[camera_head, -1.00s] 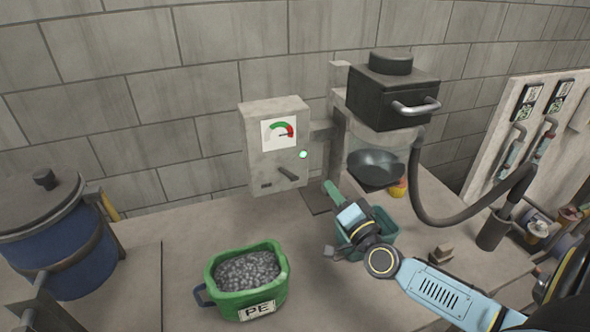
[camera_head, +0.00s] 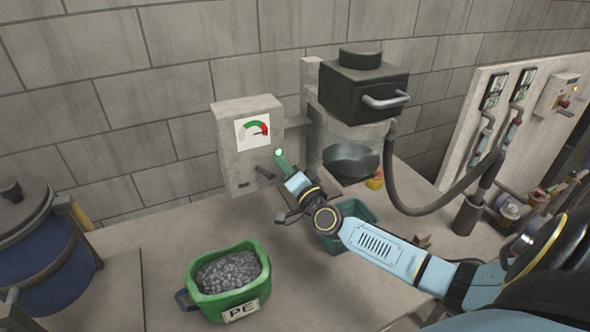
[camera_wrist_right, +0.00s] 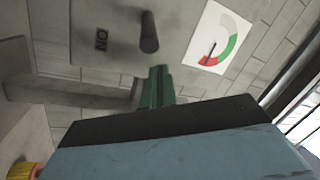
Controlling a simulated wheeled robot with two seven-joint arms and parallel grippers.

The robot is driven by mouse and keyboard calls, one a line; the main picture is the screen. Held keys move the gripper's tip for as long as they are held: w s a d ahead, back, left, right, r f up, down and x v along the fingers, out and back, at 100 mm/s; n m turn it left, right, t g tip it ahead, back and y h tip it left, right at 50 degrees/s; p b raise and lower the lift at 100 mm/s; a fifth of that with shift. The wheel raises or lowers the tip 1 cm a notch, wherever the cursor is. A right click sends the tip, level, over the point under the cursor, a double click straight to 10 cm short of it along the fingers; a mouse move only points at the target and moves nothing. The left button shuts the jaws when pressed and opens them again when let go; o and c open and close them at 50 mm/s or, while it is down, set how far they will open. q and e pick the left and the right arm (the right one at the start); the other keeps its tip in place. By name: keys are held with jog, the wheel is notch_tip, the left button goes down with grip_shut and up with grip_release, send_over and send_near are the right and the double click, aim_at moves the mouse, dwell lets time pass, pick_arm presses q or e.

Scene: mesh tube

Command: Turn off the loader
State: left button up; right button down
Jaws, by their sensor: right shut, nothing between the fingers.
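The loader's grey control box (camera_head: 235,150) stands at the wall with a dial gauge (camera_head: 253,132), whose needle is by the red zone. In the right wrist view the lever (camera_wrist_right: 149,32) is beside an upside-down "ON" mark (camera_wrist_right: 101,38). My right gripper (camera_head: 281,160) has green fingers, shut and empty, just right of the lever. The fingers (camera_wrist_right: 158,85) appear below the lever in the wrist view; contact cannot be told. My left gripper is not in view.
The loader's black hopper (camera_head: 365,90) with a metal handle stands right of the box, with a grey hose (camera_head: 410,205). A green PE bin (camera_head: 255,290) of grey pellets is in front, and a teal bin (camera_head: 360,232) is under my arm. A blue drum (camera_head: 45,260) stands left.

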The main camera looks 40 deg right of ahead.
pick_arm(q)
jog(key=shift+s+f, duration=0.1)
pick_arm(e)
jog(key=shift+s+a+f, duration=0.15)
jog(key=shift+a+f, duration=0.25)
jog(key=shift+a, duration=0.15)
jog(key=shift+s+a+f, duration=0.15)
jog(key=shift+a+f, duration=0.2)
jog(key=shift+a, duration=0.15)
